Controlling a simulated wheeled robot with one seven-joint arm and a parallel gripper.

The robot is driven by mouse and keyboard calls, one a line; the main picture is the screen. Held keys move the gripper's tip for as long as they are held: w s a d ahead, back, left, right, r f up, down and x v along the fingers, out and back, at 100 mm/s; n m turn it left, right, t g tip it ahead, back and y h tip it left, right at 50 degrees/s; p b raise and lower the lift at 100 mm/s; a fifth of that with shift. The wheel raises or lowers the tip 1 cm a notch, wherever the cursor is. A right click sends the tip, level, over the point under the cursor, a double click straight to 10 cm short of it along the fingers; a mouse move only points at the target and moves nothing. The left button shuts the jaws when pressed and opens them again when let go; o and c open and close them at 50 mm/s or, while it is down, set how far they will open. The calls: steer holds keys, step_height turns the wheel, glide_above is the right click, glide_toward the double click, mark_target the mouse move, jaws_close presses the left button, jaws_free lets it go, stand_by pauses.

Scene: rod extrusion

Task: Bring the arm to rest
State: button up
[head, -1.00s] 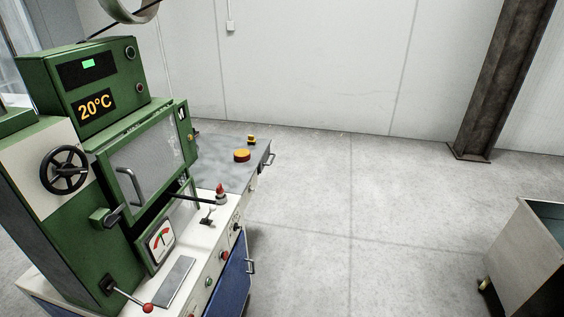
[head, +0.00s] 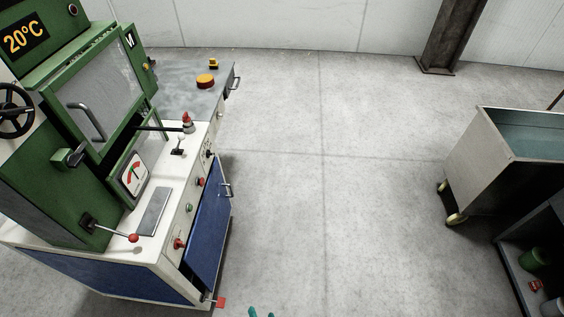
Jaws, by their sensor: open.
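Two small teal tips, which look like the fingertips of my gripper (head: 262,313), just show at the bottom edge of the head view, a little left of the middle. They stand apart with nothing visible between them. The rest of my gripper and my arm are below the frame. The green extrusion machine (head: 60,170) stands at the left on its white and blue cabinet (head: 208,225). The tips are to the right of the cabinet's front corner in the picture, near a red pedal-like part (head: 220,302).
A grey wheeled cart (head: 482,165) stands at the right, with a dark shelf (head: 512,270) holding green containers below it. A steel column (head: 447,38) stands at the back wall. The concrete floor (head: 330,180) between machine and cart is clear.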

steer(key=s+d+r+n+t+h, duration=0.1)
steer(key=s+d+r+t, duration=0.1)
steer(key=r, duration=0.7)
steer(key=s+d+r+n+t+h, duration=0.1)
steer(key=s+r, duration=0.3)
steer(key=r, duration=0.5)
steer(key=s+d+r+n+t+h, duration=0.2)
steer(key=s+d+r+t, duration=0.1)
steer(key=r, duration=0.6)
steer(key=shift+s+d+n, duration=0.15)
steer(key=shift+n, duration=0.15)
